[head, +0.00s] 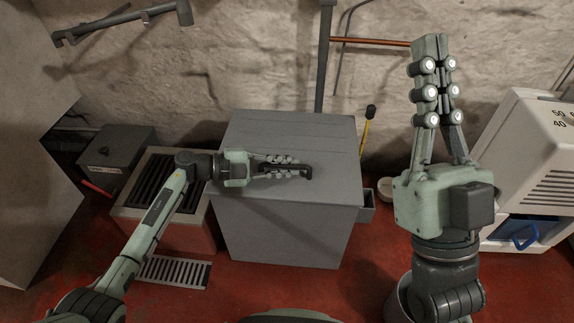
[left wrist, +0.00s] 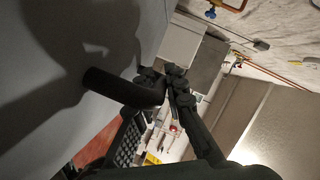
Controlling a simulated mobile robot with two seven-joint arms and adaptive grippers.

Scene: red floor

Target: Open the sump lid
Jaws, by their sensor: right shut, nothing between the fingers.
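The sump lid (head: 315,135) is the flat grey top of a large grey box in the middle of the head view; it looks closed. A dark bar handle (head: 298,170) stands on it and also shows in the left wrist view (left wrist: 110,86). My left gripper (head: 288,167) reaches in from the left, low over the lid, with its fingers on either side of the handle, closed on it. The fingers hide part of the handle. My right gripper (head: 430,45) is raised, pointing up, right of the box, shut and empty.
A low unit with a dark grille (head: 160,185) and a dark grey box (head: 118,150) stand left of the sump box. A white machine (head: 530,150) stands at the right. A stone wall and pipe (head: 324,60) are behind. Red floor shows in front.

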